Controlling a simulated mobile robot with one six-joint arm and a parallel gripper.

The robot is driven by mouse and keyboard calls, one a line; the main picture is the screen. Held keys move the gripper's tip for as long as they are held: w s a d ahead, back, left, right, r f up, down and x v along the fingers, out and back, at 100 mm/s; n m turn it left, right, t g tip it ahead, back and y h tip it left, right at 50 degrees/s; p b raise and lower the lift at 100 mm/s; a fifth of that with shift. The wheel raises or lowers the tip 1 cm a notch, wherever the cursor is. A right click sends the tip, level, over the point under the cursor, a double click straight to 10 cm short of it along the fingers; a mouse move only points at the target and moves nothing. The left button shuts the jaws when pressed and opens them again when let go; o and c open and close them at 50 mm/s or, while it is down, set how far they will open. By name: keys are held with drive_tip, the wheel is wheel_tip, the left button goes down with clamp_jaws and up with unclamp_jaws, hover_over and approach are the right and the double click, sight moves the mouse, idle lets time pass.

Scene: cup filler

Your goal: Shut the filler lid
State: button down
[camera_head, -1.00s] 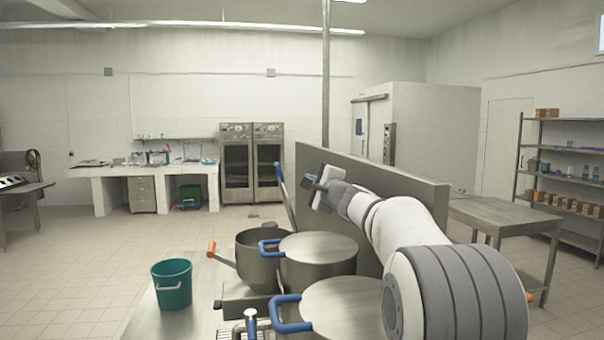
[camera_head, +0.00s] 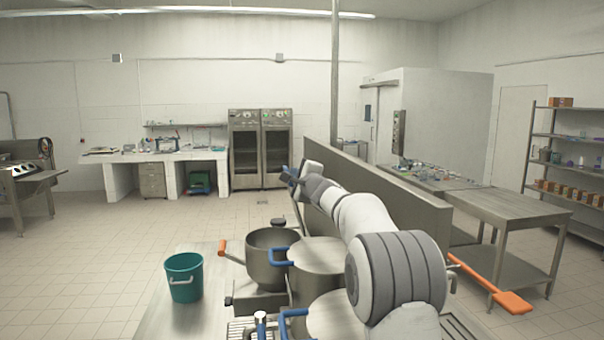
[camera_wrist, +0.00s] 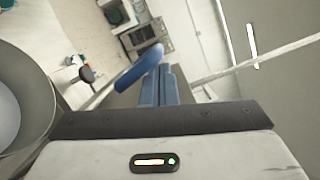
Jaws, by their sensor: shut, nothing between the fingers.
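The filler lid (camera_head: 297,214) stands raised, seen nearly edge-on, behind the far open pot (camera_head: 258,272). Its blue handle (camera_wrist: 138,70) crosses close by my fingers in the wrist view; I cannot tell whether they touch. My gripper (camera_head: 291,177) is shut and empty, at the raised lid's upper end in the head view. Its blue fingers also show in the wrist view (camera_wrist: 158,82). The open pot shows at the left of the wrist view (camera_wrist: 38,95), with pale contents. A black knob (camera_wrist: 87,74) shows near its rim.
Two nearer pots have closed lids (camera_head: 318,251) with blue handles (camera_head: 281,257). An orange-tipped handle (camera_head: 222,247) sticks out left of the open pot. A teal bucket (camera_head: 184,278) stands on the counter. A low partition (camera_head: 395,205) runs behind my arm, at the right.

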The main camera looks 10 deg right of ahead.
drive_tip(key=shift+a, duration=0.1)
drive_tip(key=a+f+n+g+b, duration=0.1)
drive_tip(key=a+f+n+b, duration=0.25)
drive_tip(key=a, duration=0.25)
drive_tip(key=a+f+n+g+b, duration=0.1)
drive_tip(key=a+f+n+b, duration=0.25)
drive_tip(key=a, duration=0.25)
drive_tip(key=a+f+n+h+p, duration=0.1)
drive_tip(key=a+f+n+p, duration=0.2)
drive_tip(key=f+n, duration=0.1)
drive_tip(key=a+f+n+g+h+p, duration=0.1)
drive_tip(key=a+f+n+p, duration=0.2)
drive_tip(key=f, duration=0.4)
drive_tip(key=shift+f+n+h, duration=0.2)
drive_tip(key=shift+n+h, duration=0.1)
drive_tip(key=shift+n, duration=0.3)
drive_tip(key=shift+s+a+f, duration=0.1)
drive_tip(key=shift+s, duration=0.1)
